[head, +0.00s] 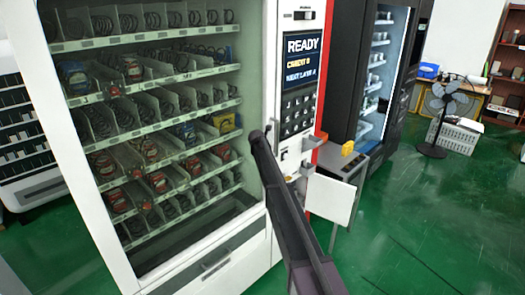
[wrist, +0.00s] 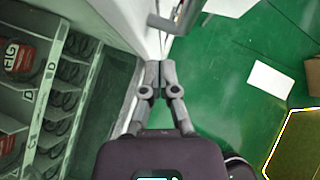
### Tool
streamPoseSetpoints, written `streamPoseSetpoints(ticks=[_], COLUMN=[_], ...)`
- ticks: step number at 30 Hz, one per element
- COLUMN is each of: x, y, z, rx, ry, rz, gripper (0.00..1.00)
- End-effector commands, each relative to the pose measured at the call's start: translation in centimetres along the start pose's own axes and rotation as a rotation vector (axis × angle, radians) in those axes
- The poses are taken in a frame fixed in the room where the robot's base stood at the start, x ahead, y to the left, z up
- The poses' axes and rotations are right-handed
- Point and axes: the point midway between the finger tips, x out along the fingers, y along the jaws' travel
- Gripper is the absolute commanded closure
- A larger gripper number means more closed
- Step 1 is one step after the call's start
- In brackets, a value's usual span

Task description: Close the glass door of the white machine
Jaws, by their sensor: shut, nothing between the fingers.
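The white machine (head: 215,285) fills the left and middle of the head view, with shelves of coiled holders and red and blue items behind its front. The glass door (head: 258,50) has a white frame and greenish glass over the shelves. I cannot tell whether it is fully shut or slightly ajar. My gripper (head: 266,132) is shut and empty at the right side of the door, beside the keypad panel. In the wrist view its closed fingertips (wrist: 158,72) are right by a white edge, with the shelves to the left. I cannot tell whether they touch it.
A keypad panel (head: 298,108) reading READY is right of the glass. Grey metal handles (head: 311,143) and a white plate (head: 328,200) stick out below it. A dark vending machine (head: 345,75) and a fan (head: 437,115) stand farther right. The green floor (head: 430,215) at right is clear.

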Motion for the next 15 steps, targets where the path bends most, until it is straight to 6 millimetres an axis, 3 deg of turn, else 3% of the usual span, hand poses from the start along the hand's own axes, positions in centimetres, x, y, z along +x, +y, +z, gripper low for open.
streamPoseSetpoints(ticks=[3, 15], x=[-1.5, -4.3], y=[-1.2, -4.0], z=[0.6, 1.7], rx=[0.001, 0.0], ry=[0.001, 0.001], rz=[-0.001, -0.002], gripper=[1.0, 1.0])
